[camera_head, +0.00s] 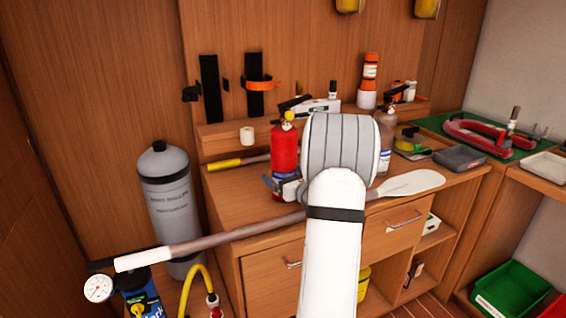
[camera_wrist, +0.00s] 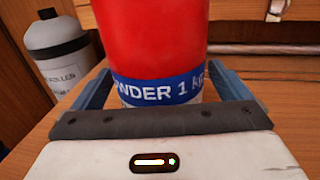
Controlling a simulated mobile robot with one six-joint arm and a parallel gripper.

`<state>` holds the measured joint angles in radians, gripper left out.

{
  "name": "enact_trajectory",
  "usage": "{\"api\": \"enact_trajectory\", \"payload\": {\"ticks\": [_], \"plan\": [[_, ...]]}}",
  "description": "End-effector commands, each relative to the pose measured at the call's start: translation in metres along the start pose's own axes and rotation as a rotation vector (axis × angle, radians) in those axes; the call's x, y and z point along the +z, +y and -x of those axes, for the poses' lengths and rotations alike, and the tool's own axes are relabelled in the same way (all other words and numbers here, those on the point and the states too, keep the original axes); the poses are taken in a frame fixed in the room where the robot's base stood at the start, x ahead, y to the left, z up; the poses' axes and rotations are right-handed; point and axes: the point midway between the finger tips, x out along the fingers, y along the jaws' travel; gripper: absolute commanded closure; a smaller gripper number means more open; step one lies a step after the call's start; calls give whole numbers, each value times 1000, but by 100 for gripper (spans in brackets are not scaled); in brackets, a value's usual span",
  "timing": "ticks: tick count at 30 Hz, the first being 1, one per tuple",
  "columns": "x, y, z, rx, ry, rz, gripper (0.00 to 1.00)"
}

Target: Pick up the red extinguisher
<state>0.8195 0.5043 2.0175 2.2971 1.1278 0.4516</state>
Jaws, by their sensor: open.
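The red extinguisher (camera_head: 285,150) stands upright on the wooden cabinet top, left of my arm in the head view. It has a black handle and a yellow part at its top. In the wrist view the extinguisher (camera_wrist: 150,38) fills the upper middle, with a blue label band reading "NDER 1 k". My gripper (camera_head: 282,186) is low at its front. In the wrist view the gripper's two blue-grey fingers (camera_wrist: 160,88) are open, one on each side of the extinguisher's lower body. Their tips are partly hidden behind it, and I cannot tell whether they touch it.
A paddle (camera_head: 230,232) lies across the cabinet front beneath my arm. A grey cylinder (camera_head: 168,200) stands at left. A second, brownish extinguisher (camera_head: 385,140) stands right of my arm. A shelf (camera_head: 222,134) with small items runs behind. A green bin (camera_head: 510,290) is lower right.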

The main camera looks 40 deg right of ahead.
Motion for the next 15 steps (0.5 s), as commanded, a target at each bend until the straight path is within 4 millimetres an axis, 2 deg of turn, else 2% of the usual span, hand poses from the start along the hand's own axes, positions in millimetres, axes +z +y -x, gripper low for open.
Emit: {"api": "enact_trajectory", "payload": {"ticks": [2, 15], "plan": [[0, 0, 0, 0, 0, 0, 6], [0, 0, 1, 0, 0, 0, 42]]}}
